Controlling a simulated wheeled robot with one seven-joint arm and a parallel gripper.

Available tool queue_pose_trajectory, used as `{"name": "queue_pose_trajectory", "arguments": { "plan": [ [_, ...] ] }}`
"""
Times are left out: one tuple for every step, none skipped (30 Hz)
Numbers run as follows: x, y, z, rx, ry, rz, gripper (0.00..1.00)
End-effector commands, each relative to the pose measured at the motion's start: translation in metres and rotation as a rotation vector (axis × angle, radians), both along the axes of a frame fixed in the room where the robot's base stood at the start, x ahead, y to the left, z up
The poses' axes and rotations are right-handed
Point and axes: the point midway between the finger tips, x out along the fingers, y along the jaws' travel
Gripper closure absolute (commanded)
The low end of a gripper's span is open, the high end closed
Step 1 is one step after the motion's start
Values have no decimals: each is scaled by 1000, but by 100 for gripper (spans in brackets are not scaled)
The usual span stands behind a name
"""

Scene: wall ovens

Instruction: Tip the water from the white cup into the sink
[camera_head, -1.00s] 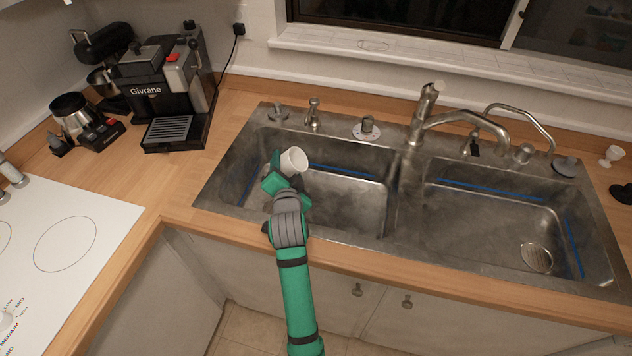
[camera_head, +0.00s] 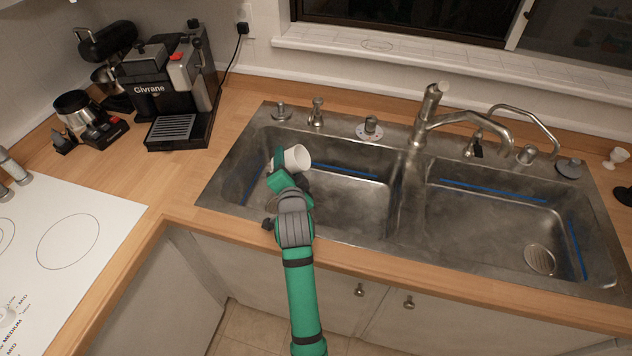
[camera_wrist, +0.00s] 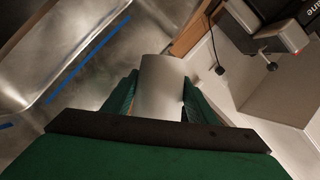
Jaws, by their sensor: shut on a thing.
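The white cup (camera_head: 296,158) is held over the left basin of the steel sink (camera_head: 228,190). It lies tilted well over, with its mouth facing right in the head view. My gripper (camera_head: 281,168) is shut on the cup. In the wrist view the cup (camera_wrist: 162,88) sits between the two green fingers of my gripper (camera_wrist: 160,98). No water shows in or below the cup, and its inside is mostly hidden.
The faucet (camera_head: 450,120) stands behind the divider between the two basins. A coffee machine (camera_head: 170,90) is on the wooden counter at left, with a white cooktop (camera_head: 65,235) in front. The right basin (camera_head: 490,225) is empty.

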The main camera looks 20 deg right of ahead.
Motion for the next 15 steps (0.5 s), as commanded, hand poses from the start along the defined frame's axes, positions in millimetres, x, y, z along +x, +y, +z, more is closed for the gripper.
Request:
{"name": "queue_pose_trajectory", "arguments": {
  "plan": [
    [0, 0, 0, 5, -3, -1, 70],
    [0, 0, 1, 9, -6, -1, 70],
    [0, 0, 1, 14, -8, -1, 70],
    [0, 1, 1, 17, -10, 0, 70],
    [0, 2, 2, 20, -13, 4, 70],
    [1, 5, 2, 25, -15, 6, 70],
    [1, 7, 2, 28, -16, 12, 70],
    [1, 9, 2, 31, -19, 14, 70],
    [1, 10, 3, 36, -21, 15, 70],
    [1, 10, 3, 40, -23, 12, 70],
    [1, 10, 3, 44, -26, 10, 70],
    [1, 10, 3, 49, -28, 8, 70],
    [1, 9, 4, 53, -29, 8, 70],
    [1, 9, 4, 55, -32, 8, 70],
    [1, 9, 4, 60, -34, 9, 70]
  ]
}}
